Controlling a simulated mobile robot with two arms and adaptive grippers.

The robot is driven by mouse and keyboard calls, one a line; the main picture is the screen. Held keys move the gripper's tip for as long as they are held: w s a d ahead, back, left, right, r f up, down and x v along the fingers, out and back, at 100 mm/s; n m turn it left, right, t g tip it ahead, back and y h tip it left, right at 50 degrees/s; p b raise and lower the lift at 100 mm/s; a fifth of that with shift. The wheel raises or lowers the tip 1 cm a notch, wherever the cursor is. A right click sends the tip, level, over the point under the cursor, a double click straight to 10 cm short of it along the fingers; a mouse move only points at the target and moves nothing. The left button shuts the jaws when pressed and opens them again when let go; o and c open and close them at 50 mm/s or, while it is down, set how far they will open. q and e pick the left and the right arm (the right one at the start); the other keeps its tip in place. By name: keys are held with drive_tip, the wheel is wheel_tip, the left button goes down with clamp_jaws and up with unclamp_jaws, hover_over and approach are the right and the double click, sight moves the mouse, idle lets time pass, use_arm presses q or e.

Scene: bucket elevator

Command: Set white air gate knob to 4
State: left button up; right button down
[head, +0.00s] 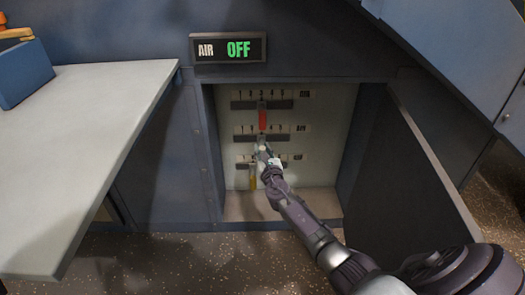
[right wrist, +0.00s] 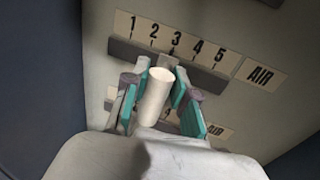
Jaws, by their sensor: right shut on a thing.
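The white air gate knob (right wrist: 154,97) is a short white cylinder between the two teal-padded fingers of my right gripper (right wrist: 155,100), which is shut on it. Its grey stem comes out of a dark slot bar under a scale of 1 to 5 marked AIR, and stands at about 3. In the head view my right gripper (head: 263,158) reaches into the open wall recess at the middle row. The white knob is mostly covered there by the fingers. My left gripper is not in view.
A red knob (head: 262,120) sits on the row above and a yellow knob (head: 252,178) on the row below, both close to my gripper. A sign (head: 228,48) above reads AIR OFF. An open door panel (head: 410,190) stands right of the recess, and a pale tabletop (head: 80,130) lies left.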

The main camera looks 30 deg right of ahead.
drive_tip(key=s+d, duration=0.2)
drive_tip(key=d, duration=0.1)
drive_tip(key=c, duration=0.9)
unclamp_jaws()
drive_tip(key=shift+w+f, duration=0.1)
drive_tip(key=shift+c, duration=0.2)
